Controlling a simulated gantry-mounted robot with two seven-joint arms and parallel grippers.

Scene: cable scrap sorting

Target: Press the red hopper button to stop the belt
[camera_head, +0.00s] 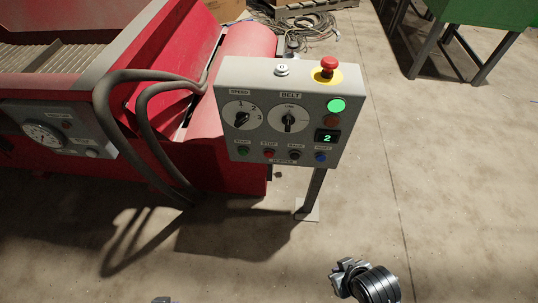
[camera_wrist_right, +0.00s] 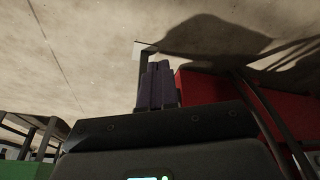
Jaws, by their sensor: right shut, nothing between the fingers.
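The grey control panel (camera_head: 290,118) stands on a post in the middle of the head view. A small red button (camera_head: 269,153) sits in its bottom row, above the hopper lettering. A larger red mushroom button (camera_head: 328,66) stands on a yellow disc on top of the panel. My right gripper (camera_head: 343,270) is low in the head view, below and apart from the panel. Its dark fingers (camera_wrist_right: 157,88) are shut and empty in the right wrist view. A small grey tip (camera_head: 165,299) at the bottom edge seems to be part of my left gripper; its jaws are hidden.
The panel also has a lit green lamp (camera_head: 336,105), a display (camera_head: 326,137) showing 2, a green button (camera_head: 243,150) and a blue button (camera_head: 320,157). A red machine (camera_head: 215,165) with curved hoses (camera_head: 130,130) stands at the left. Floor in front is open.

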